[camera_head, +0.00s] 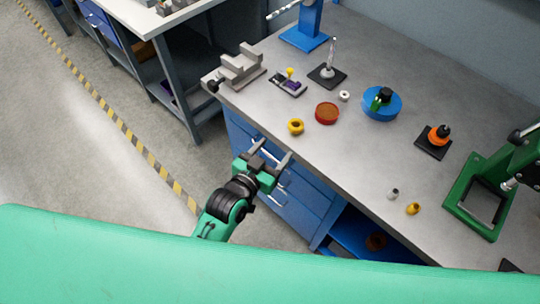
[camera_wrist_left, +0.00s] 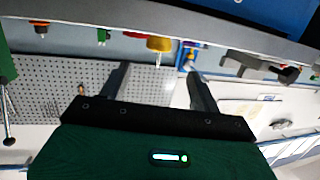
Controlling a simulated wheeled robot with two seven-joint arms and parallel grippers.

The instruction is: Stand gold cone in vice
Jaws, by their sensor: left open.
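A gold round piece (camera_head: 296,127) with a dark centre, which looks like the gold cone, stands on the grey bench near its front edge. It also shows as a yellow stepped shape in the left wrist view (camera_wrist_left: 159,44), beyond and between the fingers. The grey vice (camera_head: 240,68) is at the bench's far left corner, with a dark knob; it also shows in the left wrist view (camera_wrist_left: 250,62). Its jaws look empty. My left gripper (camera_head: 271,152) is open and empty, in front of the bench edge and apart from the gold piece. My right gripper is not in view.
A red-brown round dish (camera_head: 327,113) and a small white ring (camera_head: 344,96) lie near the gold piece. A smaller gold piece (camera_head: 413,209) is farther right, near a green press (camera_head: 490,190). Blue drawers (camera_head: 290,195) stand below the bench's front edge.

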